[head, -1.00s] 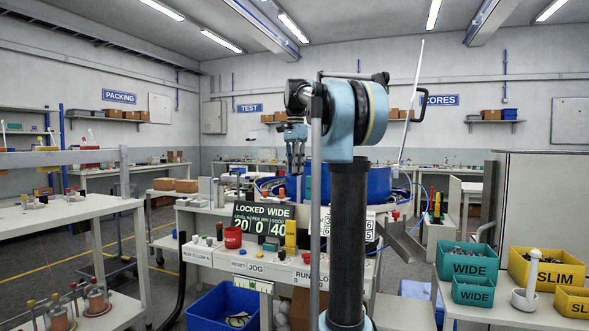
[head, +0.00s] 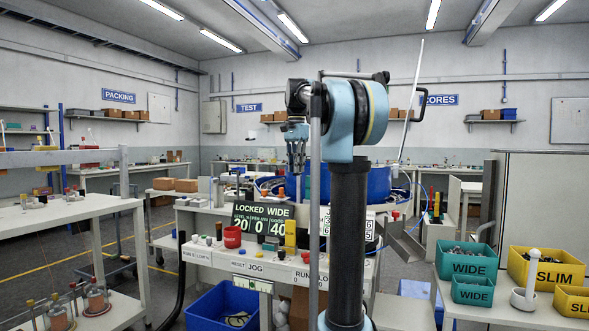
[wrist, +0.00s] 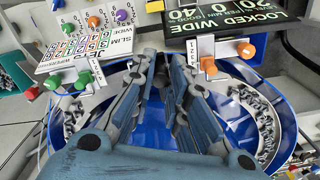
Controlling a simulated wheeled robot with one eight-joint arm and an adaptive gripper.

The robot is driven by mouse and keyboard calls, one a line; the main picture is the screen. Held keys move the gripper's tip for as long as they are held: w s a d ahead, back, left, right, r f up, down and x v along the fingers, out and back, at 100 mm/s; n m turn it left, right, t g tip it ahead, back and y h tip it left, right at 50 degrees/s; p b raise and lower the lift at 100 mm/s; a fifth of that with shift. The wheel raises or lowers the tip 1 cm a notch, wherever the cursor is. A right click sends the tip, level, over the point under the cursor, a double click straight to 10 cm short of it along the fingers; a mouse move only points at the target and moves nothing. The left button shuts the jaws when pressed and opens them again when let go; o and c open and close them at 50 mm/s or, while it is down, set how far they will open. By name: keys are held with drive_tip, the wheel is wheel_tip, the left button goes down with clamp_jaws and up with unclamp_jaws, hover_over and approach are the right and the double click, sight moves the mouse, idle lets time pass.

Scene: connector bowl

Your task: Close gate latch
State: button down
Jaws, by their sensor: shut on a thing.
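My gripper (wrist: 166,65) points down over the blue feeder bowl (wrist: 150,112) in the wrist view. Its fingers are closed in, but what lies between the tips is hidden by the fingers. In the head view my gripper (head: 297,172) hangs in front of the blue bowl (head: 378,184), above the machine's front panel. I cannot pick out the gate latch with certainty. An orange knob (wrist: 208,65) on a labelled tab stands right of the fingertips, and a green knob (wrist: 83,80) on another tab stands left of them.
The black "LOCKED WIDE" display (head: 262,216) stands below my gripper in the head view. A red cup (head: 232,237) and a yellow block (head: 290,235) stand near it. Loose grey connectors (wrist: 265,130) line the bowl's track. Labelled bins (head: 467,262) stand at the right.

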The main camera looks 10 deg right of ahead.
drive_tip(key=shift+w+d+n, duration=0.25)
drive_tip(key=shift+d+n, duration=0.6)
drive_tip(key=shift+n, duration=2)
drive_tip(key=shift+w+d+n, duration=0.25)
drive_tip(key=shift+d+n, duration=0.65)
drive_tip(key=shift+n, duration=2)
drive_tip(key=shift+w+d+n, duration=0.25)
drive_tip(key=shift+d+n, duration=0.6)
drive_tip(key=shift+n, duration=2)
drive_tip(key=c, duration=1.6)
unclamp_jaws()
drive_tip(key=shift+o, duration=0.3)
wheel_tip(320, 180, up, 12)
drive_tip(key=shift+w, duration=0.15)
drive_tip(key=shift+f, duration=0.1)
